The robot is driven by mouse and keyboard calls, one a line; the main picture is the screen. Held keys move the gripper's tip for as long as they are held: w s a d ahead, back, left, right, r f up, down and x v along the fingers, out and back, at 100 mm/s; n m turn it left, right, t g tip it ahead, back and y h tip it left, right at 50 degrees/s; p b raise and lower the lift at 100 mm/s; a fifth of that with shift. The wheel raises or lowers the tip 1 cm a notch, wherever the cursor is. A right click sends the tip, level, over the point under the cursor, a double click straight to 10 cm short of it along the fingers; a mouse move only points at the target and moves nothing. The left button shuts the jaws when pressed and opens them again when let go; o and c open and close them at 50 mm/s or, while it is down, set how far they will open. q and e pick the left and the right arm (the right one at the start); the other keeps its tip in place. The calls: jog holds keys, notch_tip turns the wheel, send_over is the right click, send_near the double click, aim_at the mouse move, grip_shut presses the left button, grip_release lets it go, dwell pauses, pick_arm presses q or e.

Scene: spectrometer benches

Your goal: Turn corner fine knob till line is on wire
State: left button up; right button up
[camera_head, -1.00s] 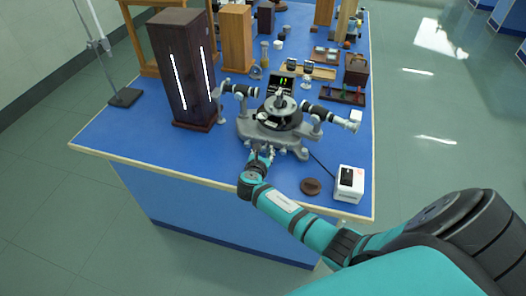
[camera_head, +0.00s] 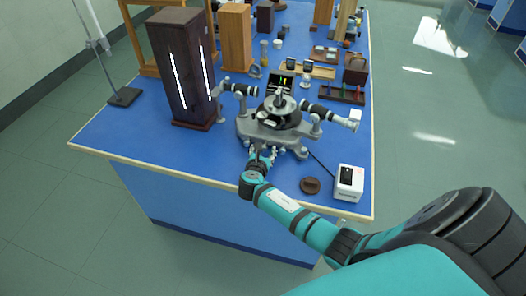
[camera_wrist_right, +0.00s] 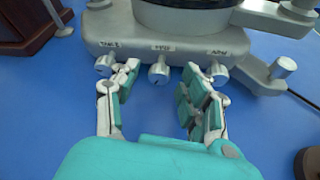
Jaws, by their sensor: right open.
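The grey spectrometer (camera_head: 250,128) stands near the front of the blue bench. In the right wrist view three small silver knobs line its front edge: a left knob (camera_wrist_right: 104,66), a middle knob (camera_wrist_right: 158,73) and a right knob (camera_wrist_right: 218,72). Labels sit above them, too small to read surely. My right gripper (camera_wrist_right: 160,76) is open, its fingers either side of the middle knob; contact is not clear. The right gripper also shows at the instrument's front in the head view (camera_head: 263,153). A small dark screen (camera_head: 283,80) behind the instrument shows a thin yellowish line. My left gripper is out of view.
A dark wooden lamp housing (camera_head: 190,90) with bright slits stands left of the instrument. A white box (camera_head: 349,183) and a brown disc (camera_head: 310,186) lie at the front right. Several boxes and trays fill the back; the front left of the bench is clear.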

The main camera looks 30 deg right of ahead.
jog(key=shift+a, duration=0.1)
jog(key=v, duration=1.2)
